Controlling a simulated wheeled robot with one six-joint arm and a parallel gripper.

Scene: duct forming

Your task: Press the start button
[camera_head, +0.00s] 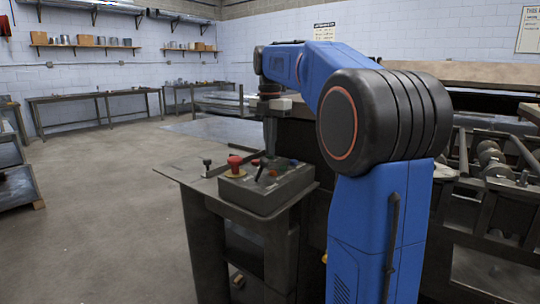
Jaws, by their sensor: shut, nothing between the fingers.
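The control box (266,196) is a grey console on a dark metal stand, left of my blue arm. A large red mushroom button (234,165) stands at the left of its sloped top. Small coloured buttons, one looking green (283,163) and one blue (295,163), sit further right, with a black lever in front. Which one is the start button I cannot read. My gripper (270,150) points down, shut and empty, over the back part of the box. Its tips overlap the buttons in the picture; whether they touch anything I cannot tell.
A small black knob (207,165) stands on the stand's plate left of the box. A large machine with rollers (490,160) fills the right side. Benches (95,97) and shelves line the far walls. The concrete floor (110,215) at left is open.

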